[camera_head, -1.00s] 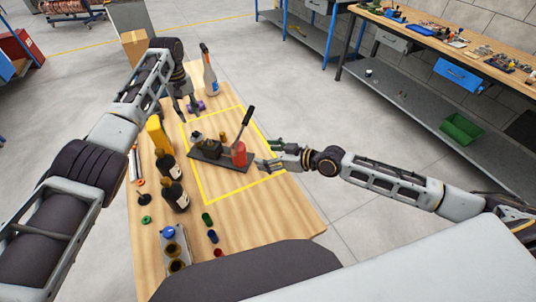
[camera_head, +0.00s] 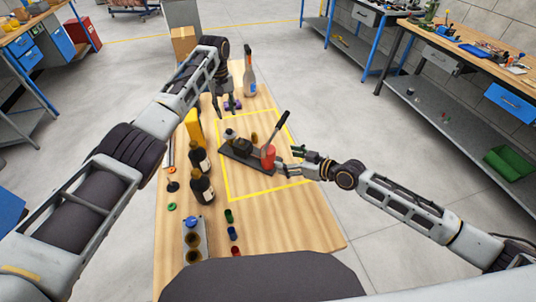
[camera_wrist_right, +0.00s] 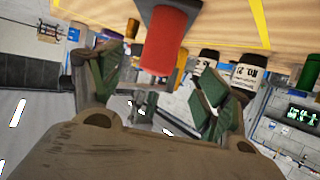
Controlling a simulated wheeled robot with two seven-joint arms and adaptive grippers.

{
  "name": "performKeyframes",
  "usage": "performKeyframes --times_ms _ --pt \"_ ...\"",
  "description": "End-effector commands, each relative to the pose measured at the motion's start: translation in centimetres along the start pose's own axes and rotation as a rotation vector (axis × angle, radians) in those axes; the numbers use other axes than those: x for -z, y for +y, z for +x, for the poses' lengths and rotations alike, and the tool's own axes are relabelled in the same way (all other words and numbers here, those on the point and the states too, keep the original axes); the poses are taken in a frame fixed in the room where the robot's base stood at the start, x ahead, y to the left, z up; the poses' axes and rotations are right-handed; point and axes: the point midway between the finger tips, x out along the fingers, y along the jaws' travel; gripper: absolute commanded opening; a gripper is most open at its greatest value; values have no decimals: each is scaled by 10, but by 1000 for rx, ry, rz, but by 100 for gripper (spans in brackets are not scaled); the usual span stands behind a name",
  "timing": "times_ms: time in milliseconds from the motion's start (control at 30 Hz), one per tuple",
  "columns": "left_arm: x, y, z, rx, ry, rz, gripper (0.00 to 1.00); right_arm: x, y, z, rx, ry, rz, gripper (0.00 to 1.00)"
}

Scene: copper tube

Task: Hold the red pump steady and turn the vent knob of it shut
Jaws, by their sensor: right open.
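The red pump (camera_head: 267,156) is an upright red cylinder on a dark base plate (camera_head: 240,160), with a black-gripped lever (camera_head: 278,128) leaning up beside it. Dark fittings (camera_head: 241,146) and a small brass-coloured part stand on the plate; I cannot tell which part is the vent knob. My right gripper (camera_head: 285,164) is open, close to the right side of the red cylinder. In the right wrist view the red cylinder (camera_wrist_right: 168,38) shows ahead, between the green-padded fingers (camera_wrist_right: 155,90); contact is unclear. My left gripper (camera_head: 224,106) points down, open, behind the plate and apart from it.
A yellow outline (camera_head: 290,190) surrounds the plate on the wooden table (camera_head: 290,235). Dark bottles (camera_head: 200,190) and a grey holder (camera_head: 195,240) stand at left.

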Motion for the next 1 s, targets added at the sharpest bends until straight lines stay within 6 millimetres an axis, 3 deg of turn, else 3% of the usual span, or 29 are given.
performKeyframes --times_ms 1000 --pt "0 0 0 0 0 0 36 1 0 82 1 1 0 77"
